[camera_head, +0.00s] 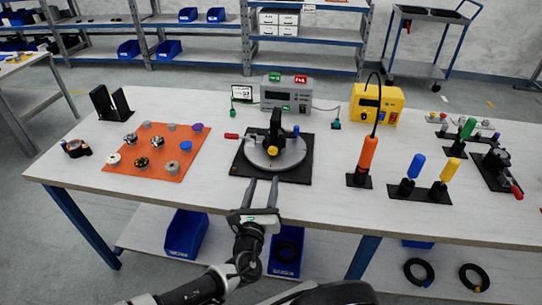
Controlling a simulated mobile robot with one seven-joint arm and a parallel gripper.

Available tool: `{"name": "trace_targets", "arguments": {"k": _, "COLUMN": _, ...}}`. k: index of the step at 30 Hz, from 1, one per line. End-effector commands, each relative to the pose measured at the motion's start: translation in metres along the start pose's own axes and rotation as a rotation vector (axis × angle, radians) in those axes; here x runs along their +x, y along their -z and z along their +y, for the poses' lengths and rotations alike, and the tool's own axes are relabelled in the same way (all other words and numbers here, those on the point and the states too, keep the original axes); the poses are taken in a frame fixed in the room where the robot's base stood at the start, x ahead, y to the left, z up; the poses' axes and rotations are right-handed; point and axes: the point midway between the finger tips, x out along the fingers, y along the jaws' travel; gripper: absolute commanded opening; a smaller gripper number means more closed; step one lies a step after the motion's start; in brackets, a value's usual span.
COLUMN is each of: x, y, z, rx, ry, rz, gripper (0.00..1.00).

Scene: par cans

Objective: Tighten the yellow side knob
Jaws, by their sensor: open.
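A yellow knob (272,151) sits low on the front of an upright black fixture (276,125). The fixture stands on a round grey plate (256,159) on a black square base (243,169). My gripper (264,180) is in front of the base's near edge, at the table's front, with its two fingers apart, pointing at the plate. No object shows between the fingers. The gripper appears apart from the knob, just nearer and slightly left in the picture. Its exact height above the table is hard to tell.
A red-tipped handle (231,136) sticks out left of the plate. An orange driver (368,154) stands to the right, with blue- and yellow-handled tools (448,170) beyond. An orange mat (137,178) with several small parts lies left. A grey instrument (287,92) stands behind.

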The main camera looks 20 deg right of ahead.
Motion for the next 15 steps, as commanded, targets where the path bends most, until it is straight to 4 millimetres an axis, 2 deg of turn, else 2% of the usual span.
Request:
{"name": "trace_targets", "arguments": {"k": 1, "x": 0.013, "y": -0.001, "z": -0.003, "rx": 0.0, "ry": 0.005, "rz": -0.001, "gripper": 0.43}}
{"name": "trace_targets", "arguments": {"k": 9, "x": 0.072, "y": 0.0, "z": -0.002, "rx": 0.002, "ry": 0.003, "rz": 0.0, "gripper": 0.43}}
{"name": "trace_targets", "arguments": {"k": 15, "x": 0.108, "y": 0.0, "z": -0.001, "rx": 0.001, "ry": 0.002, "rz": 0.001, "gripper": 0.43}}
